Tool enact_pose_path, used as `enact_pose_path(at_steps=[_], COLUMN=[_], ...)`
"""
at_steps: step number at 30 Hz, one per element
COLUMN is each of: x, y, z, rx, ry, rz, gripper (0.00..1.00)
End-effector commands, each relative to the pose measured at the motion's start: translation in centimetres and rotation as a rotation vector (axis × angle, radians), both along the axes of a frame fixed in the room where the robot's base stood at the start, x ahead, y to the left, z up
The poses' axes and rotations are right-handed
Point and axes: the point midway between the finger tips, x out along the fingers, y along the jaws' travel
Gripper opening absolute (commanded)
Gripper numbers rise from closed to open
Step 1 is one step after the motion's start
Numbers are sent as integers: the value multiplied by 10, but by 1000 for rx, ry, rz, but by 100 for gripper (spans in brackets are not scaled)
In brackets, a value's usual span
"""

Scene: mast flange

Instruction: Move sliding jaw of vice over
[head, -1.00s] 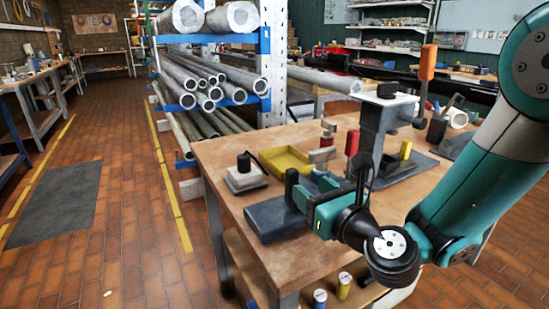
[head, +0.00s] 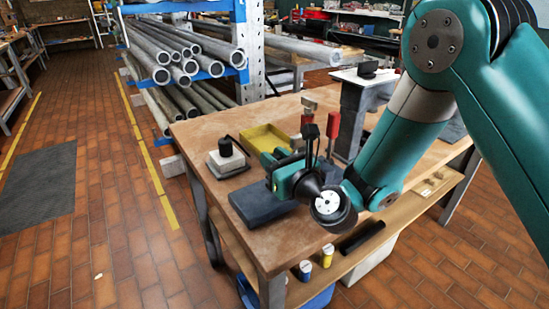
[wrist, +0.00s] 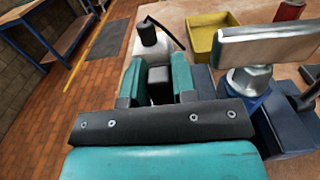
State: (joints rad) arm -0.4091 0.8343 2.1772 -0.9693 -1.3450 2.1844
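My gripper (head: 272,160) reaches over the near left corner of the workbench, above a flat dark slab (head: 250,208) that looks like the vice's base. In the wrist view my gripper (wrist: 156,70) has its two teal fingers apart. A small dark block (wrist: 159,86), possibly the vice's sliding jaw, shows between them. Narrow gaps seem to lie on both sides of it, and I cannot tell whether either finger touches it. In the head view my gripper hides this block and much of the slab.
A white box with a black knob (head: 225,150) stands left of my gripper, with a yellow tray (head: 268,137) behind. A grey metal piece on a blue base (wrist: 270,45) is close on the right in the wrist view. A grey column (head: 352,115) rises farther right.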

Motion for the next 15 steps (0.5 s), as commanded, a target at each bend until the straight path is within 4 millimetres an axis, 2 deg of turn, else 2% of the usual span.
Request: enact_pose_path(at_steps=[6, 15], x=[-2, -25], y=[3, 36], z=[1, 3], rx=[0, -3], ry=[1, 6], rz=[1, 2], gripper=[0, 0])
